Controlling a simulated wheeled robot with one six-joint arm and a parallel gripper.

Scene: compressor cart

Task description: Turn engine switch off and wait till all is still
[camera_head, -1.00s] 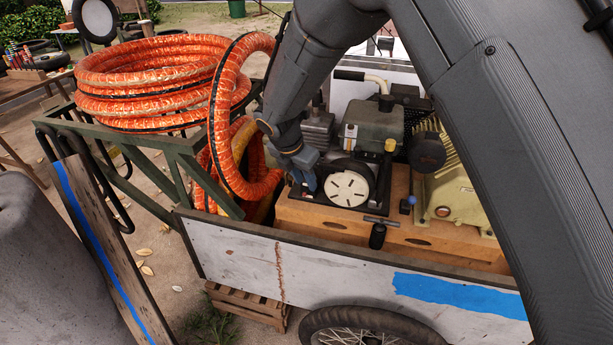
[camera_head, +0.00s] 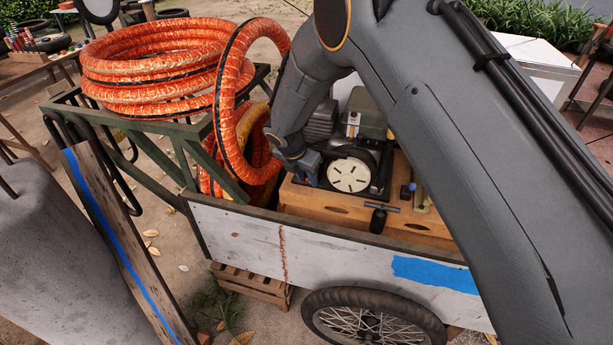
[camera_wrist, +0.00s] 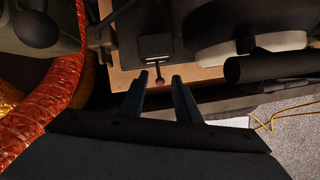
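My gripper (camera_wrist: 159,82) is open, with its two fingers apart and nothing held between them. A small lever with a dark red ball tip (camera_wrist: 160,80) hangs from a dark switch plate (camera_wrist: 157,46) in the wrist view. The ball sits at the gap between the fingertips, with no contact visible. In the head view my gripper (camera_head: 308,170) is low at the left side of the engine (camera_head: 365,125), beside its cream slotted disc (camera_head: 348,175). The lever is hidden there behind my arm and gripper. I cannot tell whether the disc is turning.
The engine sits on a wooden base inside the cart's white side wall (camera_head: 330,248). Orange hose coils (camera_head: 150,75) rest on a green frame (camera_head: 185,160) to the left, and one loop hangs close to my gripper. A black T-handle (camera_head: 379,218) stands at the base's front edge.

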